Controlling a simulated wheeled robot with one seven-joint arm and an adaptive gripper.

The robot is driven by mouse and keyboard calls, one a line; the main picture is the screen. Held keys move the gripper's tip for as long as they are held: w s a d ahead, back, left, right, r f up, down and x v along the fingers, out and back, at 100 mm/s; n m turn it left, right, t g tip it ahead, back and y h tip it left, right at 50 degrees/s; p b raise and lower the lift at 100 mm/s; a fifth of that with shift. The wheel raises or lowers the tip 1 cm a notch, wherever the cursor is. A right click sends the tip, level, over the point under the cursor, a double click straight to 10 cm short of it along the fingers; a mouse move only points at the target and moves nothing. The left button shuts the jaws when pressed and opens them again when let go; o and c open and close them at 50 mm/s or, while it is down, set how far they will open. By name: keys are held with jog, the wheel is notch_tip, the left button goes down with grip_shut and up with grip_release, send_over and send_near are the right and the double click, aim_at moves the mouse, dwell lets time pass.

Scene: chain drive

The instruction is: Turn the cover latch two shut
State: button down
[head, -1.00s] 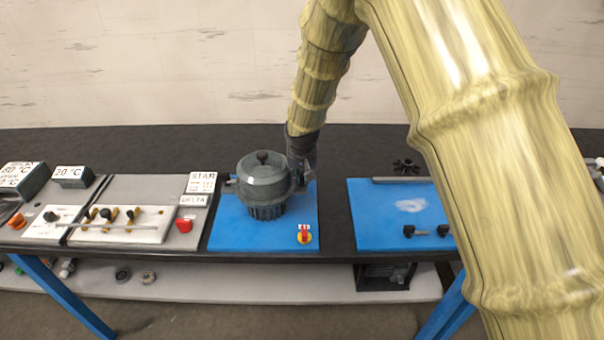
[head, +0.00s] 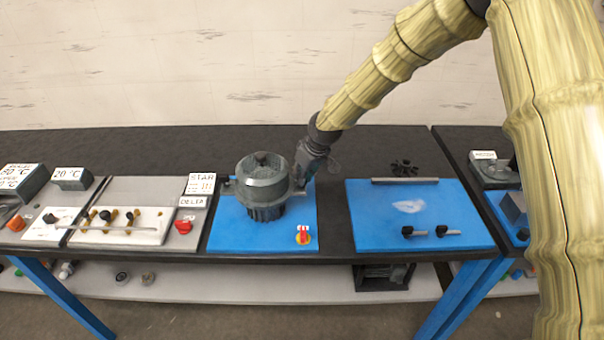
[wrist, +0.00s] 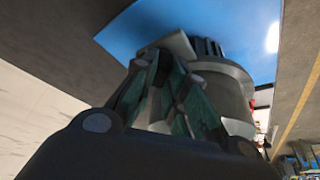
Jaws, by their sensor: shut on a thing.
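A dark grey round housing with a domed cover (head: 262,178) and a knob on top stands on a blue plate (head: 228,232) in the head view. My gripper (head: 303,178) is at the right side of the housing, coming down at a tilt from the upper right. In the wrist view my gripper's fingers (wrist: 168,95) are close together against the housing (wrist: 225,90). The latch on that side is hidden by the fingers, so its angle cannot be told. A small lug (head: 227,187) shows on the left side of the cover.
To the left is a panel with a red button (head: 183,226). To the right, a second blue plate (head: 370,225) holds black knobs. Dark bench top lies free between the plates.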

jog(key=n, duration=0.2)
jog(key=n+g, duration=0.1)
jog(key=n+y, duration=0.1)
jog(key=n, duration=0.1)
jog(key=shift+w+d+f+n+g, duration=0.1)
jog(key=shift+w+d+n+g, duration=0.1)
jog(key=shift+w+n+g, duration=0.15)
jog(key=shift+n+g+y+b, duration=0.3)
jog(key=shift+n+g+b, duration=0.6)
jog(key=shift+n, duration=1.25)
jog(key=c, duration=1.7)
grip_release()
jog(key=v, duration=1.2)
jog(key=shift+w, duration=0.15)
